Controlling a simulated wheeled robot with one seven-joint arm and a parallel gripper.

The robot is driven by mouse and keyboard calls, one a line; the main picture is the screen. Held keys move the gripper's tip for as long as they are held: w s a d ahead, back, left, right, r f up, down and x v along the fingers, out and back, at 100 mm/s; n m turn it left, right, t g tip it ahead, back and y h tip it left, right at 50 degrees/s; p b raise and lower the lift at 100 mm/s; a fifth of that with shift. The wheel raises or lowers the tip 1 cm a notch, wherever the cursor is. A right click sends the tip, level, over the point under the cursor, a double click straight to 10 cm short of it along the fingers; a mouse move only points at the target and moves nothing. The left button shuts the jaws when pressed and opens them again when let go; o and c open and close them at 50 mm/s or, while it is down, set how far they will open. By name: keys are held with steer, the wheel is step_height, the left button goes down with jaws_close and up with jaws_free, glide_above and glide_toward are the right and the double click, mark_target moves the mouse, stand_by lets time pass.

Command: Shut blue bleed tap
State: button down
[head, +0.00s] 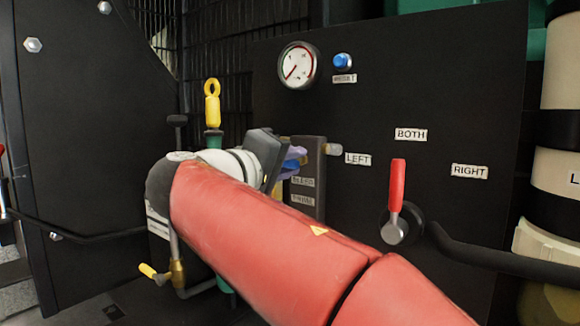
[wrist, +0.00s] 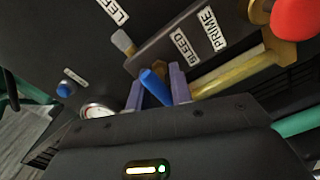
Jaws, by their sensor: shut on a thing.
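The blue bleed tap (wrist: 155,88) shows in the wrist view as a short blue handle just below the BLEED label (wrist: 185,45). My gripper (wrist: 157,90) has one purple finger on each side of it and is shut on it. In the head view, my gripper (head: 291,161) is at the dark block (head: 318,180) with the BLEED and PRIME labels. My red and white arm hides much of that block there, and I cannot clearly make out the tap from the fingers.
A red selector lever (head: 397,187) stands upright under BOTH. A gauge (head: 298,65) and a blue reset button (head: 342,62) are above. A yellow ring handle (head: 212,103) and a yellow-handled valve (head: 155,273) are on the left. A red knob (wrist: 295,18) shows near PRIME.

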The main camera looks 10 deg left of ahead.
steer(key=shift+f, duration=0.15)
stand_by(0.3)
steer(key=c, duration=1.4)
jaws_free()
steer(key=v, duration=0.7)
steer(key=shift+s+a+p, duration=0.15)
steer(key=shift+s+p, duration=0.2)
